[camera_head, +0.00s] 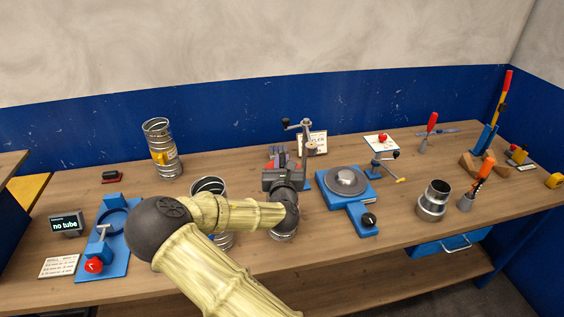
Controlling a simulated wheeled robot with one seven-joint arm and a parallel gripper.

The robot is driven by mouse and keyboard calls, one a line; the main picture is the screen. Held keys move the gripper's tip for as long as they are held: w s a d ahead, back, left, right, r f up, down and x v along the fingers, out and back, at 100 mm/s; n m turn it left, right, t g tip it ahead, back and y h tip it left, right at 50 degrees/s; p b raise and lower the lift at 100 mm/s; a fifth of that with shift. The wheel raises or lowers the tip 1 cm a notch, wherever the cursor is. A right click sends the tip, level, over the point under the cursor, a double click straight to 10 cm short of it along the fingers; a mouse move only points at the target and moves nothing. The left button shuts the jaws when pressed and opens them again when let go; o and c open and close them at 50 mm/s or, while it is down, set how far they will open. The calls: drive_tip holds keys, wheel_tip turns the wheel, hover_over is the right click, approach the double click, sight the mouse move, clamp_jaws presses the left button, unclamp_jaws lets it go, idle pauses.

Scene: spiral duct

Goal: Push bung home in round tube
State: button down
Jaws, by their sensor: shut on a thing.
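My gripper (284,222) is at the centre of the bench, at the end of my arm, facing down. Its fingers are hidden behind my own wrist. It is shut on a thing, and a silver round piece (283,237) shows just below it. This looks like the bung, but most of it is hidden. A round spiral tube (209,185) stands upright to the left of my gripper, with its open top showing. My forearm covers its middle, and its lower part (226,241) shows below. I cannot tell whether anything sits inside the tube.
A taller spiral duct (161,150) with a yellow part stands back left. A blue turntable device (346,182) and a silver collar (433,201) stand right.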

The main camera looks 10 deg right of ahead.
drive_tip(key=shift+f+b, duration=0.4)
drive_tip(key=shift+f, duration=0.15)
drive_tip(key=c, duration=1.3)
unclamp_jaws()
drive_tip(key=shift+s+a+f, duration=0.1)
drive_tip(key=shift+s+a, duration=0.05)
drive_tip(key=shift+s, duration=0.3)
drive_tip(key=shift+p+v, duration=6.95)
drive_tip(key=shift+v, duration=1.3)
